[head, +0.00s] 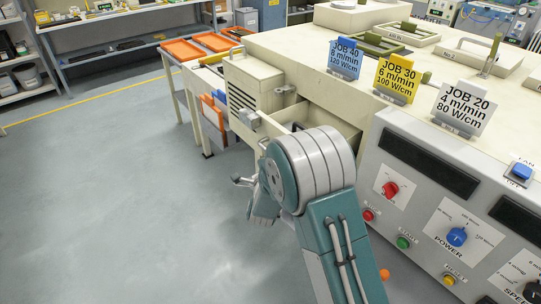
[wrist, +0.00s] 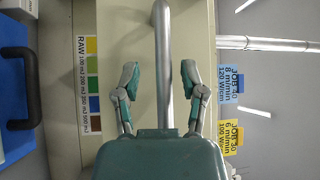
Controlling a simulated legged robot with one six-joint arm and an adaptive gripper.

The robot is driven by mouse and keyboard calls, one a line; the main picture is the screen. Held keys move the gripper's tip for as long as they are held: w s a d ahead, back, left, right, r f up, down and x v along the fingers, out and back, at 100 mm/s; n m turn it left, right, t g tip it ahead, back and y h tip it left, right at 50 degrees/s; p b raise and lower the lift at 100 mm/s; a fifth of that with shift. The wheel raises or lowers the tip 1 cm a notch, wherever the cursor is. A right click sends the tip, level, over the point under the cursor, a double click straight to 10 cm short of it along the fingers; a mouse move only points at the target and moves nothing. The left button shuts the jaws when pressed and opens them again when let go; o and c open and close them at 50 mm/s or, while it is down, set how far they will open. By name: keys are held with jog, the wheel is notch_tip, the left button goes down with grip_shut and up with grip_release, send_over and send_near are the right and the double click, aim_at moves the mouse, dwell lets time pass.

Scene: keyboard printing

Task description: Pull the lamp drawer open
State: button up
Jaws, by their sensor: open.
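The lamp drawer (head: 312,118) stands partly out of the cream machine in the head view, with part of its inside showing. My arm covers the rest of it. My gripper (wrist: 158,72) is open, with one finger on each side of the handle and a visible gap at both sides. Whether the handle lies fully between the fingers in depth, I cannot tell. In the head view my arm hides most of the gripper.
A control panel (head: 440,165) with knobs and buttons is right of my arm. Job cards (head: 397,75) stand on the machine top. Orange trays (head: 183,50) are beyond the machine's left end. The grey floor (head: 110,200) at left is clear. A blue panel (wrist: 10,90) lies left in the wrist view.

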jog(key=s+a+f, duration=0.1)
jog(key=s, duration=1)
jog(key=shift+s+a+f, duration=0.25)
jog(key=shift+a+f, duration=0.1)
jog(key=shift+a, duration=0.05)
jog(key=s+d+r+n+g+y, duration=0.2)
jog(key=d+r+n+g, duration=0.1)
jog(key=r+n, duration=0.25)
jog(key=s+d+r+n+g+y, duration=0.2)
jog(key=r+n+g, duration=0.2)
jog(key=r, duration=0.2)
jog(key=s+d+r+n+g, duration=0.1)
jog(key=s+d+n+g, duration=0.1)
jog(key=s, duration=0.5)
jog(key=s+d+r+n+g+h, duration=0.1)
jog(key=s+d+n+g, duration=0.1)
jog(key=s, duration=0.6)
jog(key=s+d+r+n+g, duration=0.1)
jog(key=s+d+n+g, duration=0.1)
jog(key=s+d+n, duration=0.2)
jog(key=s+d, duration=0.2)
jog(key=s, duration=0.1)
jog(key=shift+s+r+n+g, duration=0.25)
jog(key=shift+r+n+g, duration=0.05)
jog(key=shift+r+n, duration=0.05)
